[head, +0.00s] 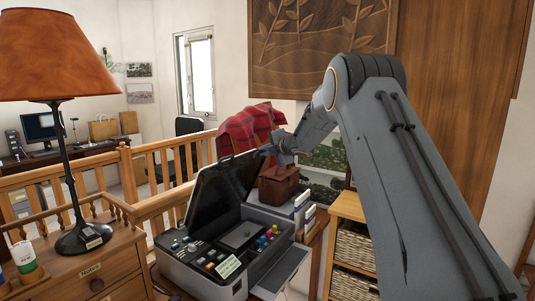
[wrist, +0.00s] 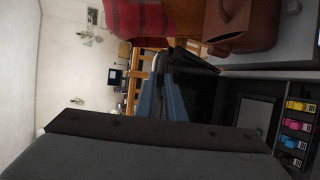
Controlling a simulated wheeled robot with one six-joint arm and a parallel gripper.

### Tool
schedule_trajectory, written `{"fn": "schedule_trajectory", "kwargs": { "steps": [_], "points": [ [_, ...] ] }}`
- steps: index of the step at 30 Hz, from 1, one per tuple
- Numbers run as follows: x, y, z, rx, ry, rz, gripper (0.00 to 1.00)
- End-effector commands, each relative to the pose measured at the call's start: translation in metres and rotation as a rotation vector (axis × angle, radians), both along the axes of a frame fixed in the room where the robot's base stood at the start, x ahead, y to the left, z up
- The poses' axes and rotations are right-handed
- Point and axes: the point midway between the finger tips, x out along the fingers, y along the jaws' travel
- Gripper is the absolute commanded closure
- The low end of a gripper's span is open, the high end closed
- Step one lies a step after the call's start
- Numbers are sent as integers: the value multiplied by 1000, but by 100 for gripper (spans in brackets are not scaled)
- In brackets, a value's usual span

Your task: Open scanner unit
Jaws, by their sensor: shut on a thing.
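The scanner unit (head: 240,255) is a grey and black printer on a wooden stand. Its dark lid (head: 222,192) is raised and tilted up. Below it an inner bay with coloured ink cartridges (head: 268,236) is exposed; these cartridges also show in the wrist view (wrist: 295,125). My gripper (head: 265,152) is at the lid's upper right corner, shut on its edge. In the wrist view my gripper (wrist: 158,78) shows as two blue-grey fingers beside the dark lid (wrist: 198,95). The exact contact is dark and hard to see.
A brown bag (head: 278,188) and a red plaid cloth (head: 248,130) are close behind the scanner. A wooden railing (head: 150,160) runs behind on the left. A lamp (head: 62,130) stands on a dresser at left. A basket shelf (head: 352,250) is at right.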

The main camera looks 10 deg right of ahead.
Motion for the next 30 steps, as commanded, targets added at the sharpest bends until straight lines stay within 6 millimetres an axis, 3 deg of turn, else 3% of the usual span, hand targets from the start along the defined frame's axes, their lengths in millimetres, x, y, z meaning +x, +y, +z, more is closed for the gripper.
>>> {"fn": "schedule_trajectory", "kwargs": {
  "steps": [1,7,8,11,22,30],
  "points": [
    [1,-2,8,1,-10,-3,100],
    [1,-1,9,1,-11,-3,100],
    [1,-1,9,1,-12,-3,88],
    [1,-1,8,1,-10,-2,72],
    [-2,-2,5,1,-5,-1,72],
    [-29,-14,14,1,-7,-4,72]
  ]
}}
